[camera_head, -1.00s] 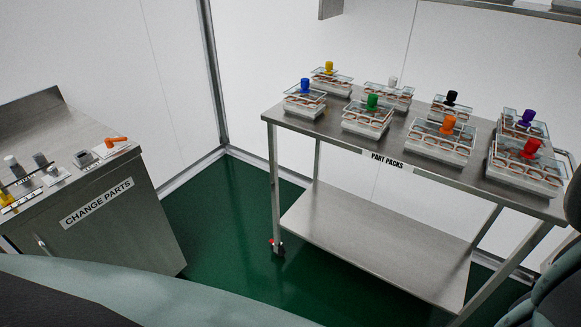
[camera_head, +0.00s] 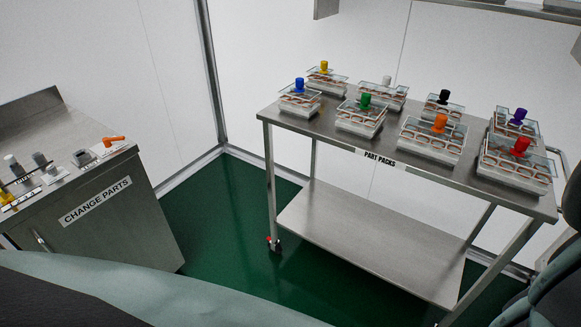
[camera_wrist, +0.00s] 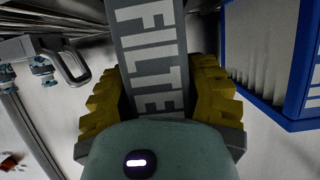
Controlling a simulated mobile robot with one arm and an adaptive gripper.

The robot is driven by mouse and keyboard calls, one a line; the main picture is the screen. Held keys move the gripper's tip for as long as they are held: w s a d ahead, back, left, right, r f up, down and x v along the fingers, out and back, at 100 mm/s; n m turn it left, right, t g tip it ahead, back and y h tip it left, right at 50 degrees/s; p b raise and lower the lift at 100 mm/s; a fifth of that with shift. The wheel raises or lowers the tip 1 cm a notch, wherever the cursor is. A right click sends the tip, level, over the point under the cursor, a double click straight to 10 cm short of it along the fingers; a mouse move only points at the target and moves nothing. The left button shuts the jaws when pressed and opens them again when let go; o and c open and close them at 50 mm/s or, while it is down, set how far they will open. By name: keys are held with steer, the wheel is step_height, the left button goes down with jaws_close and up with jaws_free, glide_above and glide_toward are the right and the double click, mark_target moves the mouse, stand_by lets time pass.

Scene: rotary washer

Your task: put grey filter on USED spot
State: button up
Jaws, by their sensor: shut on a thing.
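The grey filter (camera_wrist: 152,55) shows in the wrist view, with white letters reading "FILTE" along its face. My gripper (camera_wrist: 158,92) has yellow finger pads on both sides of the filter and is shut on it. The filter runs up out of the top of the wrist view, so its far end is hidden. My gripper and the filter do not show in the head view. I cannot make out a USED marking in any view.
A blue-framed unit (camera_wrist: 295,65) with white pleats stands close at right in the wrist view; a metal handle (camera_wrist: 68,62) is at left. In the head view, the CHANGE PARTS bench (camera_head: 110,225) is left, the PART PACKS cart (camera_head: 330,145) right, with green floor (camera_head: 225,220) between.

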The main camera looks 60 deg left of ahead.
steer(key=shift+w+f, duration=0.1)
steer(key=shift+f, duration=0.1)
steer(key=shift+f+b, duration=0.2)
steer(key=shift+b, duration=0.1)
steer(key=o, duration=1.2)
steer(key=shift+o, duration=0.2)
steer(key=shift+r, duration=0.15)
